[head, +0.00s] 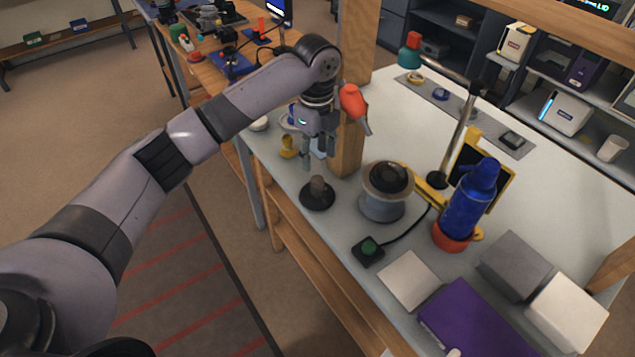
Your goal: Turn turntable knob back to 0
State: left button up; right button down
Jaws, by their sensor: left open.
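My left gripper (318,158) is open and points down, with nothing seen between its fingers. Just below it, apart from it, a small brown-grey knob (317,185) stands upright on a round dark base (318,199) near the bench's front edge. To its right is a round grey stand (381,207) with a dark ring-shaped part (388,178) on top. In front of that stand is a small black box with a green round knob or button (369,246) and a cable. I cannot tell which one is the turntable knob, and no scale mark is legible. My right gripper is out of view.
A wooden post (351,130) rises close to the left gripper, with a red-orange tool (352,102) beside it. A blue bottle (466,205), a lamp arm (457,135), grey and white blocks, and a purple box (470,322) occupy the right.

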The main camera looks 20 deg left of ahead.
aim_at(317, 179)
pick_arm(q)
jog(key=f, duration=1)
jog(key=shift+w+f, duration=0.1)
jog(key=shift+w, duration=0.15)
jog(key=shift+f, duration=0.55)
jog(key=c, duration=0.6)
jog(key=shift+p, duration=0.3)
grip_shut()
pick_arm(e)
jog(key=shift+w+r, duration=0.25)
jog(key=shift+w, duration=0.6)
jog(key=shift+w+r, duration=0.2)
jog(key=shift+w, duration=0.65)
